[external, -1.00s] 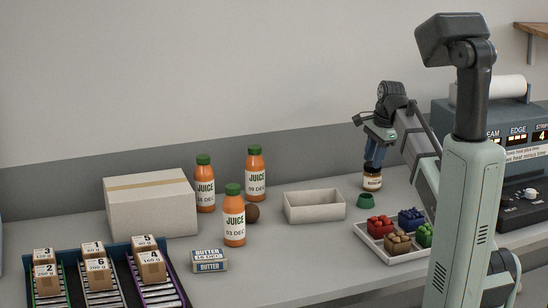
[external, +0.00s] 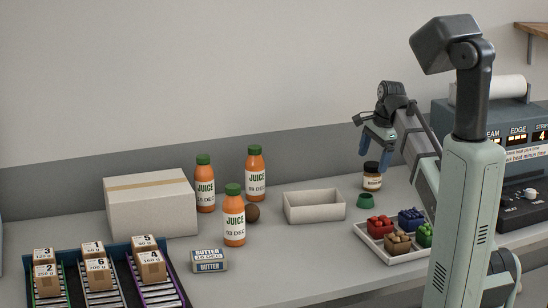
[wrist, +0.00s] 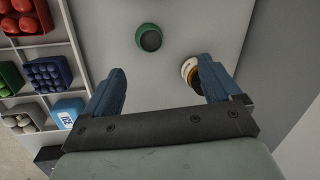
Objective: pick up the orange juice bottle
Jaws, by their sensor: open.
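Three orange juice bottles with green caps and white dated labels stand upright left of centre: a front bottle (external: 234,220), a back left bottle (external: 205,188) and a back right bottle (external: 255,177). My gripper (external: 374,152) is above the counter, well to the right of the bottles. Its blue fingers are open and empty. In the wrist view my gripper (wrist: 158,92) has its fingers wide apart, with a small dark jar (wrist: 190,74) partly hidden behind the right finger. No juice bottle shows in the wrist view.
A cardboard box (external: 150,212) stands left, a butter pack (external: 210,261) in front, a brown ball (external: 252,213) behind the front bottle. A divided tray (external: 375,246) holds produce.

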